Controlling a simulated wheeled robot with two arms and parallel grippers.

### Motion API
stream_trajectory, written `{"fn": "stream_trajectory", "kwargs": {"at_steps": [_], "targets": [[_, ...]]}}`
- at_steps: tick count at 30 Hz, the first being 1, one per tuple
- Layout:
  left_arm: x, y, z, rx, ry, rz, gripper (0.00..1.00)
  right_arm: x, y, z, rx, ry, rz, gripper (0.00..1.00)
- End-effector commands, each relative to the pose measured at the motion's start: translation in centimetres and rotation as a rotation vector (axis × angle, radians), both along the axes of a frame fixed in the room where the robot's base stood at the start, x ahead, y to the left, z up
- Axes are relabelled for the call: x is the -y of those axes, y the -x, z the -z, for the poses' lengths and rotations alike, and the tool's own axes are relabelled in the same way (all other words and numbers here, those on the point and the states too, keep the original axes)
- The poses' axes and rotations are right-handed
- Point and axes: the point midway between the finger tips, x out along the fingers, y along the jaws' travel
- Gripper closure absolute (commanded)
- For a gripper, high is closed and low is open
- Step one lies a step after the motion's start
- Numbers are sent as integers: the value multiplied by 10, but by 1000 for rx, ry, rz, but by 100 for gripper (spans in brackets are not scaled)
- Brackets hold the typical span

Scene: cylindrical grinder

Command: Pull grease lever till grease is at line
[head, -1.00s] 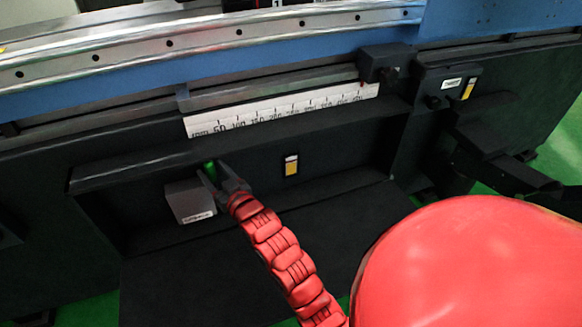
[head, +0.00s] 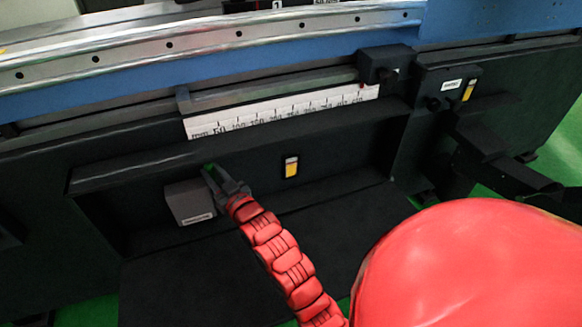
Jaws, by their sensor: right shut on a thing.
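The fingers hide much of the lever. A small gauge (head: 291,167) with yellow in its lower part and a pale top is on the dark machine front, right of the gripper. Its line is too small to make out. My left gripper is not in view.
A white millimetre scale (head: 280,112) runs above the recess. A second gauge (head: 468,90) is on a dark block at the right. A dark ledge (head: 150,172) overhangs the box. A dark sloping panel (head: 200,275) lies below.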

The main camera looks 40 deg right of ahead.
Motion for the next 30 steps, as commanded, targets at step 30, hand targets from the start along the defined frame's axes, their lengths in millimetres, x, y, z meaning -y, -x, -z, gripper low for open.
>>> {"fn": "stream_trajectory", "kwargs": {"at_steps": [30], "targets": [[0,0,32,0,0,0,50,-9,31,14,202,59,-1,100]]}}
